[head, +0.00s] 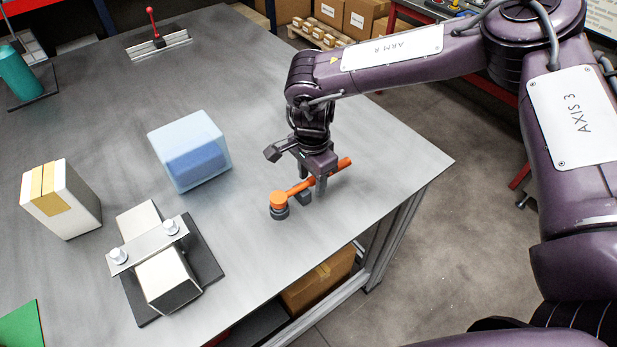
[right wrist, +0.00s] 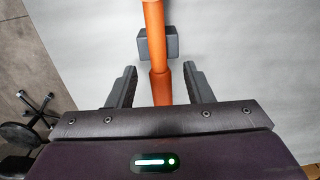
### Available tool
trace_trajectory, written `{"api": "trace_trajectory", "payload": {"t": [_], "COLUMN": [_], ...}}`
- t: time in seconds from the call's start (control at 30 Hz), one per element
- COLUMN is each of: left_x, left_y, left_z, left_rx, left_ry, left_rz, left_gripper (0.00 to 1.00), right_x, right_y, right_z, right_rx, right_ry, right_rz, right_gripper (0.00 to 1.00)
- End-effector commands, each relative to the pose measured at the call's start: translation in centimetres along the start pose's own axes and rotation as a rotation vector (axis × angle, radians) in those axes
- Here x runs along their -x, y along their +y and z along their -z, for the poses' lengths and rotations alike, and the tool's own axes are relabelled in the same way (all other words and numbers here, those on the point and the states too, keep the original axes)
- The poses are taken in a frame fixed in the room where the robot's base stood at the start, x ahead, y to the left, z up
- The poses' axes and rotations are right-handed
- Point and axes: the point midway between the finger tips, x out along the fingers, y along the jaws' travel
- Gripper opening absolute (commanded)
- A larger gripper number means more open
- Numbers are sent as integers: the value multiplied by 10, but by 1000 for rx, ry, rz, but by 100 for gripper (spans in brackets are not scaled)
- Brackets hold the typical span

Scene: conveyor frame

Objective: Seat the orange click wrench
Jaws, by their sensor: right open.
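The orange click wrench (head: 293,193) is near the right edge of the grey table. Its round head is over a dark round piece (head: 280,213), and its shaft slants up and right past a dark block (head: 303,197). In the right wrist view the wrench (right wrist: 155,45) runs between the fingers, with the block (right wrist: 172,43) beyond them. My right gripper (head: 312,187) is open, pointing down with its fingers on either side of the shaft. In the right wrist view the gripper (right wrist: 160,75) shows gaps on both sides of the shaft. My left gripper is out of view.
A translucent blue box (head: 190,135) stands left of the wrench. A clamp fixture (head: 150,245) on a dark plate and a white box with a yellow band (head: 75,205) stand further left. A red-handled lever (head: 155,30) is at the back. The table (head: 250,90) is clear behind the blue box.

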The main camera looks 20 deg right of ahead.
Motion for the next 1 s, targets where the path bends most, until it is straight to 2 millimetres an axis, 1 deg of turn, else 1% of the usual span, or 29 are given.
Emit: {"api": "trace_trajectory", "payload": {"t": [0.03,0.13,0.37,0.47,0.7,0.73,1.0], "left_x": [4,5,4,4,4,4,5], "left_y": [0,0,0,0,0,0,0], "left_z": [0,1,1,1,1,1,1], "left_rx": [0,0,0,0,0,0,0], "left_ry": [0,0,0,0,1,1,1], "left_rz": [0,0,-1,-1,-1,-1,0], "left_gripper": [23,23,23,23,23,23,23], "right_x": [-6,-14,-16,-16,-16,-16,-15], "right_y": [0,0,-1,-1,-1,-1,-1], "right_z": [0,0,0,0,0,0,0], "right_rx": [0,-1,-1,-1,-1,-1,-2], "right_ry": [0,0,0,-1,-1,-1,-1], "right_rz": [-3,0,2,2,2,2,3], "right_gripper": [46,46,46,35,3,0,0]}}
